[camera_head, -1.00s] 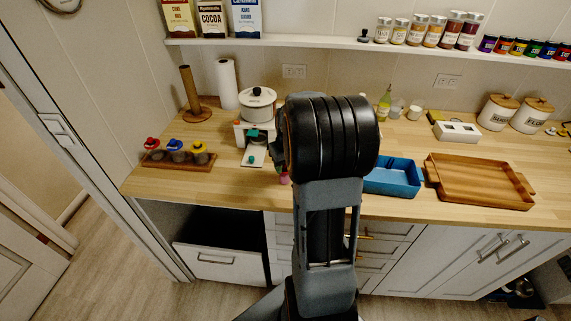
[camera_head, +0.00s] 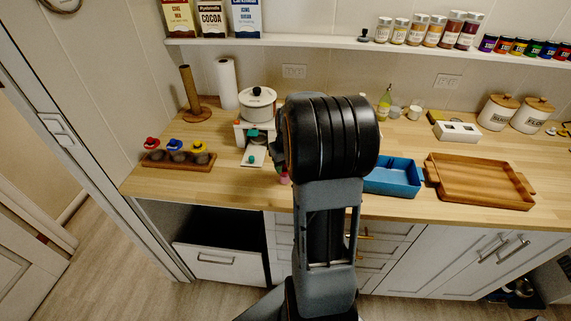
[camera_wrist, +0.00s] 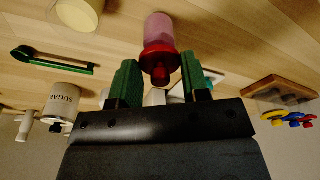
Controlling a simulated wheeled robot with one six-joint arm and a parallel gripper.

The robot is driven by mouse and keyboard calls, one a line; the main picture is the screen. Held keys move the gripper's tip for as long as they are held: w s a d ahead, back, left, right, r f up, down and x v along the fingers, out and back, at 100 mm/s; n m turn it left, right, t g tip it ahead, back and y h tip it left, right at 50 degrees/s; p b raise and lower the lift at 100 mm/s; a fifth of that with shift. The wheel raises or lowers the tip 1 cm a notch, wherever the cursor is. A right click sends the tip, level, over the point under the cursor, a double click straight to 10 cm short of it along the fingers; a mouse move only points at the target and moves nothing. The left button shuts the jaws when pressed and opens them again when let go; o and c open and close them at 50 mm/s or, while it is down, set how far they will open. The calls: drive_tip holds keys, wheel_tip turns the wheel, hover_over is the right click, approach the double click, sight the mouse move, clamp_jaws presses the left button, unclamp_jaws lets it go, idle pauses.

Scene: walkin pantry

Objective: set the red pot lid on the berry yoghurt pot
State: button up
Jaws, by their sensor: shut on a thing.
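The red pot lid (camera_wrist: 158,53) is in the wrist view, knob toward me, between the two green fingers of my gripper (camera_wrist: 163,88). My gripper is shut on the lid. The pink berry yoghurt pot (camera_wrist: 159,28) is straight beyond the lid, in line with it. The lid's rim meets the pot's end in the picture; I cannot tell whether it is fully seated. In the head view my arm hides the gripper and the lid. Only a small pink bit of the pot (camera_head: 284,180) shows beside the arm, near the counter's front.
A wooden rack (camera_head: 180,165) with red, blue and yellow tops stands at left. A white pot (camera_head: 257,103) on a stand is behind. A blue tray (camera_head: 400,187) and a wooden tray (camera_head: 478,190) lie to the right. Front counter between rack and arm is clear.

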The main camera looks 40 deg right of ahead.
drive_tip(key=shift+f+b, duration=0.3)
drive_tip(key=shift+f, duration=0.05)
drive_tip(key=o, duration=1)
drive_tip(key=shift+c, duration=0.2)
drive_tip(key=shift+o, duration=0.4)
drive_tip(key=o, duration=0.4)
drive_tip(key=shift+r, duration=0.1)
drive_tip(key=shift+r+p, duration=2.6)
drive_tip(key=shift+r, duration=0.85)
